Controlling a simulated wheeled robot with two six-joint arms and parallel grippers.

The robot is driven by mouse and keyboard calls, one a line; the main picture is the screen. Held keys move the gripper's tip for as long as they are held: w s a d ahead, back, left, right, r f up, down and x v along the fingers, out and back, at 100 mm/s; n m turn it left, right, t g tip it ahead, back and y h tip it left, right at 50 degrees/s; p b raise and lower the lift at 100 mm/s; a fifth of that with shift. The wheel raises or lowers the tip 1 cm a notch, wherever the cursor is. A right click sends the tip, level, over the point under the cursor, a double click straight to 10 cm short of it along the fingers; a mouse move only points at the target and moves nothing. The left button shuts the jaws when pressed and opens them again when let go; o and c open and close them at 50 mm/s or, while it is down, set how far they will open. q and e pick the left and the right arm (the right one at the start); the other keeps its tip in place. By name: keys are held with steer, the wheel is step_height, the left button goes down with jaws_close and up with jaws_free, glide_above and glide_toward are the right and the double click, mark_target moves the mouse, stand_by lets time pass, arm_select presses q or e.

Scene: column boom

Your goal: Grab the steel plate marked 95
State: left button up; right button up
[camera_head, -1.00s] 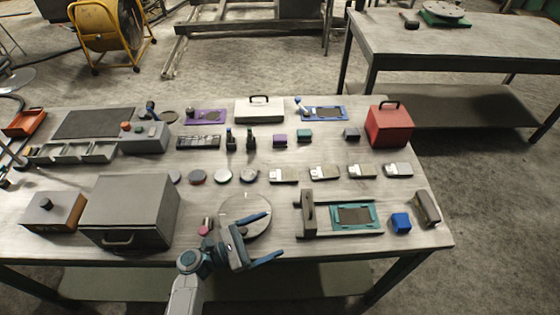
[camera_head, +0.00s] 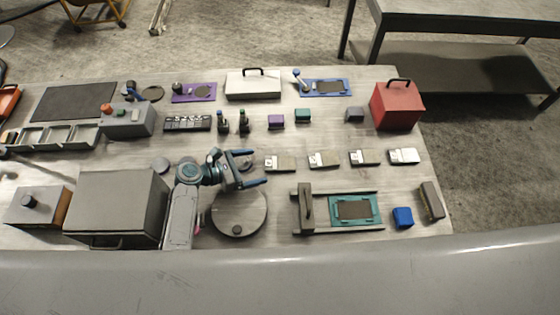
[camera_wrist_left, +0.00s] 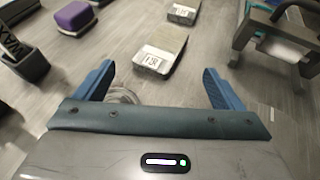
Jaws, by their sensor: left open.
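Several grey steel plates with white labels lie in a row at mid-table in the head view: the leftmost plate (camera_head: 286,163), a second plate (camera_head: 325,160), a third plate (camera_head: 367,158) and the rightmost plate (camera_head: 404,156). Their numbers are too small to read there. My left gripper (camera_head: 257,168) is open and empty, just left of the leftmost plate, fingers pointing at it. In the left wrist view a labelled plate (camera_wrist_left: 165,45) lies ahead between the open fingers (camera_wrist_left: 158,72), not touched; its label is blurred. Another plate (camera_wrist_left: 183,10) lies beyond it.
A round grey turntable (camera_head: 240,213) lies below my left gripper. A teal frame fixture (camera_head: 353,210) stands in front of the plates. Behind them are a purple block (camera_head: 276,122) and a teal block (camera_head: 303,116). A grey box (camera_head: 117,205) stands at left.

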mark_target(278, 163)
arm_select(q)
steer(key=shift+w+d+f+b, duration=0.3)
steer(key=shift+w+d+f, duration=0.15)
steer(key=shift+d, duration=0.15)
steer(key=shift+w+d+f+b, duration=0.25)
steer(key=shift+w+d+f, duration=0.15)
steer(key=shift+d, duration=0.2)
steer(key=d+b, duration=0.1)
steer(key=d+f+b, duration=0.1)
steer(key=d, duration=0.1)
steer(key=shift+w+b, duration=0.15)
steer(key=shift+b, duration=0.2)
steer(key=shift+d, duration=0.35)
steer(key=shift+w+d+b, duration=0.3)
steer(key=shift+d, duration=0.05)
steer(key=shift+a, duration=0.1)
arm_select(e)
steer(key=f, duration=0.5)
steer(key=shift+w+f, duration=0.2)
steer(key=shift+w, duration=0.1)
arm_select(q)
steer(key=c, duration=0.3)
steer(key=shift+s, duration=0.1)
steer(key=c, duration=1.5)
